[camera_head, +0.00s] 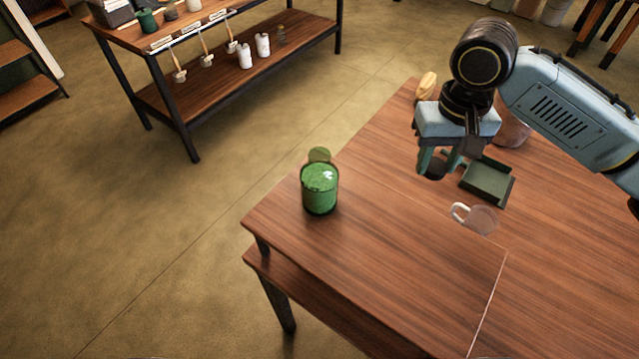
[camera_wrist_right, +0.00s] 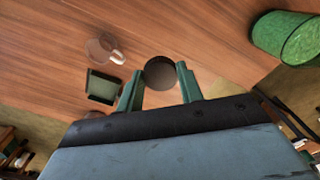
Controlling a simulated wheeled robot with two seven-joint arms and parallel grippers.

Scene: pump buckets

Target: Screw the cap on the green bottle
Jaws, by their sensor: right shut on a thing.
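The green bottle (camera_head: 320,190) stands upright near the left corner of the wooden table, with its rounded neck at the top and no cap on it. It also shows at the upper right of the right wrist view (camera_wrist_right: 287,38). My right gripper (camera_head: 438,166) is shut on a dark round cap (camera_head: 433,171), held above the table to the right of the bottle and apart from it. In the right wrist view the cap (camera_wrist_right: 160,72) sits between the two green fingers. My left gripper is not in view.
A dark green square tray (camera_head: 489,183) and a clear mug (camera_head: 480,220) stand on the table (camera_head: 400,270) near the right gripper. A pot (camera_head: 511,130) is partly behind my right arm. The table between bottle and mug is clear. A shelf (camera_head: 240,65) stands farther back.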

